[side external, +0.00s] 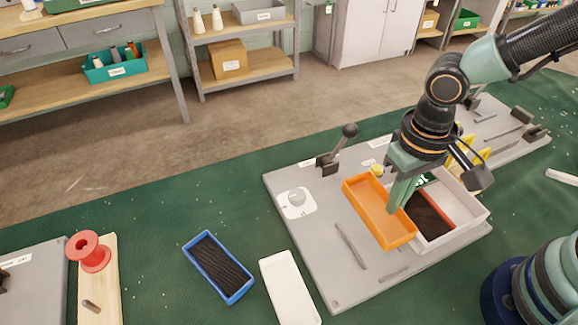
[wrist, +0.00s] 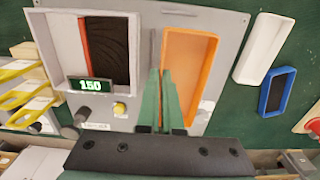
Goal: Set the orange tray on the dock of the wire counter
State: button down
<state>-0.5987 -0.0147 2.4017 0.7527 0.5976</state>
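The orange tray (side external: 365,207) looks empty and appears raised above the grey board. My gripper (side external: 396,198) is closed on the tray's long wall nearer the white box, and the tray overlaps part of that box in the side view. In the wrist view my gripper's green fingers (wrist: 162,75) straddle the left wall of the tray (wrist: 190,62). The wire counter is on the board, with a display (wrist: 91,85) reading 150. Its white box (wrist: 61,40) holds dark wires (wrist: 108,50) beside a red-orange divider. Grey strips (side external: 351,246) lie on the board; I cannot tell which mark the dock.
A blue tray of dark wires (side external: 218,266) and a white tray (side external: 290,288) lie on the green mat left of the board. A red spool (side external: 88,251) stands farther left. A black-knobbed lever (side external: 338,150) rises at the board's back. Yellow pieces (wrist: 25,95) lie beyond the box.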

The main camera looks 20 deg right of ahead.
aim_at(391, 221)
jog(key=shift+s+d+f, duration=0.1)
jog(key=shift+f, duration=1.4)
jog(key=shift+s+d+f, duration=0.1)
jog(key=shift+f, duration=1.4)
jog(key=shift+f, duration=0.95)
dwell(0.6)
jog(key=c, duration=0.7)
grip_release()
jog(key=shift+r, duration=3.5)
